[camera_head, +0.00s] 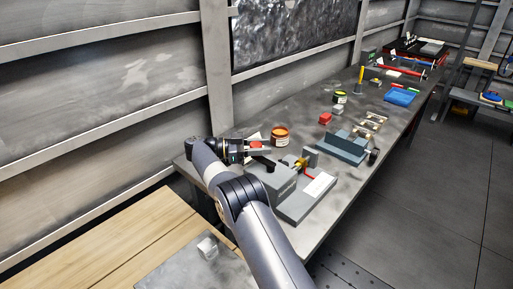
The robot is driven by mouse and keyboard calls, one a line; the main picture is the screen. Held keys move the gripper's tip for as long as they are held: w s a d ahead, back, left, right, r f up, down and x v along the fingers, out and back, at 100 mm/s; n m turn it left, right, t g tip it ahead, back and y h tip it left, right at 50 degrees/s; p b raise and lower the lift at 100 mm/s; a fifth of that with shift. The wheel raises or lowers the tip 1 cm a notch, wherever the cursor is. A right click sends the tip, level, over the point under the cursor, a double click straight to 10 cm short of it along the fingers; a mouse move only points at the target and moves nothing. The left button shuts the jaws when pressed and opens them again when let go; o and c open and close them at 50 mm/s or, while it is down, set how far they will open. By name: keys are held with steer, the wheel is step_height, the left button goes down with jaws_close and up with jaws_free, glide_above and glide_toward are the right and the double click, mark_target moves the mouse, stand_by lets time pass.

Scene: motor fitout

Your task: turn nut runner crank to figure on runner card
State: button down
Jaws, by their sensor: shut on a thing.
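The nut runner is a grey block (272,184) on a grey base plate (297,207) at the near end of the bench. Brass-coloured parts (295,162) show at its far side. A white card (318,184) lies on the plate's right part; its figure is too small to read. My gripper (265,147) is at the block's far left, lying nearly level. It is shut at the runner's crank, with a red piece showing between or just beside the jaws. My arm and the jaws hide most of the crank, so its angle cannot be told.
A red-orange tin (280,136) stands close behind my gripper. A blue-grey block fixture (343,147), a red block (325,118) and a blue tray (399,96) stand farther along the bench (237,131). The ribbed wall runs along the left; open floor lies right.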

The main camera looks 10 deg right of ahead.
steer(key=shift+r, duration=0.2)
steer(key=c, duration=1.4)
jaws_free()
steer(key=o, duration=0.5)
steer(key=shift+d+f, duration=0.1)
steer(key=shift+f, duration=0.05)
steer(key=shift+c, duration=0.2)
step_height(320, 180, up, 10)
steer(key=shift+b, duration=0.3)
steer(key=shift+c, duration=0.3)
